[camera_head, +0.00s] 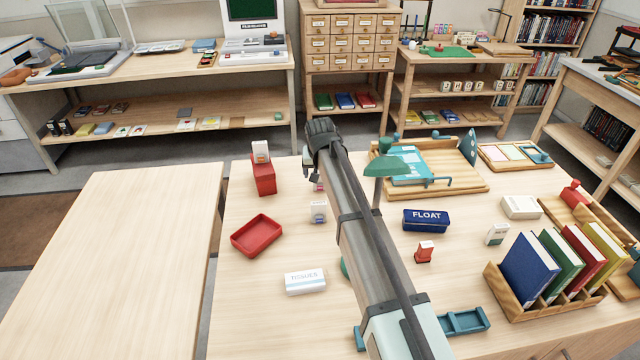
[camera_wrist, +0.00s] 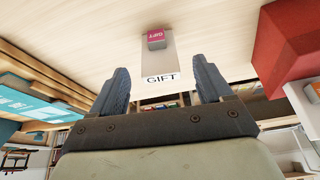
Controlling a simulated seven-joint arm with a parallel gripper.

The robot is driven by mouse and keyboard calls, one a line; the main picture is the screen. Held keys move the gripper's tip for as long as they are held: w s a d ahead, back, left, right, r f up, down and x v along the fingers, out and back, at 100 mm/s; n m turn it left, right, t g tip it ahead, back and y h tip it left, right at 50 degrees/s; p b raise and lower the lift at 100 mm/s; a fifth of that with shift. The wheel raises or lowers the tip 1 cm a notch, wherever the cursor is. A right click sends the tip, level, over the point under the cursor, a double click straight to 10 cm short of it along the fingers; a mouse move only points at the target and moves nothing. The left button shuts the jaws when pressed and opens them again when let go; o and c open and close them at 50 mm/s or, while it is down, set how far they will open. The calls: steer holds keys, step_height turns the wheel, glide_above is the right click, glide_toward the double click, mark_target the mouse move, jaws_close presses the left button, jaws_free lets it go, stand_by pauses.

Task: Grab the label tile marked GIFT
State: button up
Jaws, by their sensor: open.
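The label tile marked GIFT shows in the wrist view as a pale block with black letters on a white face (camera_wrist: 160,79). It lies between the fingertips in the picture, with gaps on both sides. A pink patch, also lettered GIFT (camera_wrist: 156,35), shows just above it; I cannot tell whether it is part of the same tile. My gripper (camera_wrist: 160,82) is open and empty, its two dark fingers on either side. In the head view my gripper (camera_head: 322,135) hides most of that spot, and only a small pink bit (camera_head: 319,187) shows below it.
A red block (camera_head: 264,178) with a white tile (camera_head: 261,151) on top stands left of my gripper. Another white tile (camera_head: 319,211) stands nearer. A red tray (camera_head: 257,235), tissues (camera_head: 305,282), a green lamp (camera_head: 396,162) and a FLOAT box (camera_head: 426,220) are around.

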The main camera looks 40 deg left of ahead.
mark_target(320, 180)
steer(key=shift+x, duration=3.15)
steer(key=shift+c, duration=0.3)
steer(key=c, duration=1)
steer(key=shift+r, duration=0.15)
